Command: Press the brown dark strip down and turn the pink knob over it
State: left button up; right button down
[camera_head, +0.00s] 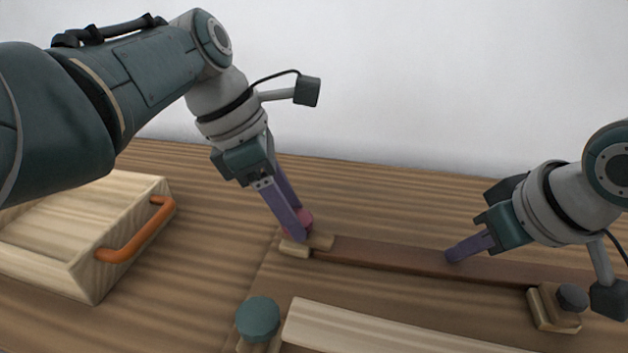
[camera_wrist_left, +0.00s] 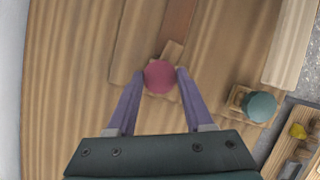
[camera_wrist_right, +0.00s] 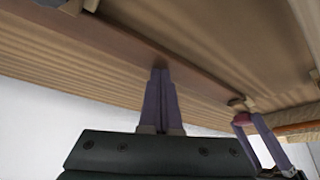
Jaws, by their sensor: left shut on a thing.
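The brown dark strip (camera_head: 390,256) lies along the board, and its left end meets a small wooden latch piece (camera_head: 320,241) beside the pink knob (camera_head: 305,217). In the left wrist view the pink knob (camera_wrist_left: 160,76) sits between the fingertips, and the latch piece (camera_wrist_left: 173,50) points from it to the strip's end. My left gripper (camera_head: 295,230) is shut on the knob. My right gripper (camera_head: 452,256) has its fingers together, tips on the strip right of its middle; the right wrist view shows the shut fingers (camera_wrist_right: 159,75) against it.
A dark grey knob (camera_head: 572,297) on a wooden block stands by the strip's right part. A teal knob (camera_head: 258,318) and a pale wooden strip (camera_head: 380,331) are at the front. A wooden box with an orange handle (camera_head: 137,232) stands at the left.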

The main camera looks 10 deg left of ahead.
pick_arm(q)
jog(key=shift+s+n, duration=0.1)
jog(key=shift+n, duration=0.3)
jog(key=o, duration=1.1)
jog(key=shift+o, duration=0.2)
pick_arm(e)
jog(key=shift+f, duration=0.1)
pick_arm(q)
jog(key=shift+r, duration=3.5)
notch_tip(320, 180, up, 8)
jog(key=p, duration=0.7)
jog(key=shift+f+p, duration=0.15)
jog(key=shift+p, duration=0.2)
pick_arm(e)
notch_tip(320, 180, up, 7)
